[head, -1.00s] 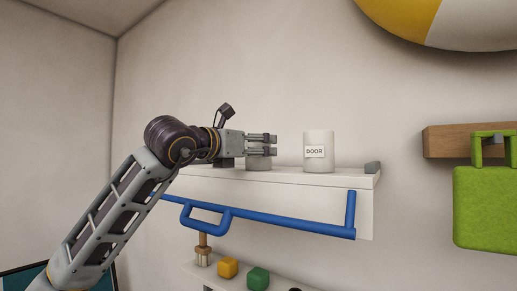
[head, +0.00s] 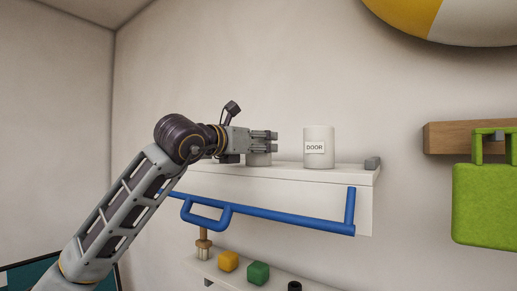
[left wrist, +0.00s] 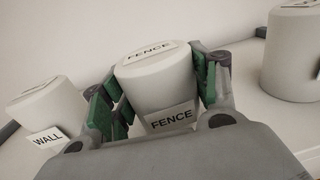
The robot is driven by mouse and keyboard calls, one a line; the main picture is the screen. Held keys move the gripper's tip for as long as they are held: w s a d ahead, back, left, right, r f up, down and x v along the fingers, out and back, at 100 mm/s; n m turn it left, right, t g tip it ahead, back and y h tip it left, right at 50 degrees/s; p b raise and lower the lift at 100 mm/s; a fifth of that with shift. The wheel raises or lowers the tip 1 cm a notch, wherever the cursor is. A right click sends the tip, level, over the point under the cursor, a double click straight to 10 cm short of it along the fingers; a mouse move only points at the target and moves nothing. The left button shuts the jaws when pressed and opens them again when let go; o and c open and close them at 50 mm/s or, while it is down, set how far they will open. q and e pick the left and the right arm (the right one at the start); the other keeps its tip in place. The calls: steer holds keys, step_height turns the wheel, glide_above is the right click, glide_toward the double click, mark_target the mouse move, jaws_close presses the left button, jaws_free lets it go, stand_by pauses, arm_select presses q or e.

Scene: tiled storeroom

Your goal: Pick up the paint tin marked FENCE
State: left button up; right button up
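The paint tin marked FENCE (left wrist: 160,86) is pale grey, with one label on its lid and one on its side. In the left wrist view it stands upright between the green finger pads of my left gripper (left wrist: 160,92), which lie against both its sides. In the head view my left gripper (head: 264,142) points right over the white shelf, and only the lower part of the tin (head: 258,160) shows beneath the fingers. The tin still appears to rest on the shelf. My right gripper is not in view.
A tin marked DOOR (head: 319,147) stands right of the gripper on the shelf (head: 340,175). A tin marked WALL (left wrist: 45,108) stands on the other side. A blue rail (head: 275,219) runs along the shelf front. Yellow (head: 228,261) and green (head: 258,273) blocks sit below.

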arm_select(q)
steer(key=c, duration=0.7)
steer(key=shift+r, duration=0.1)
steer(key=shift+r, duration=0.1)
step_height(320, 180, up, 18)
steer(key=shift+b, duration=0.4)
stand_by(0.5)
stand_by(0.5)
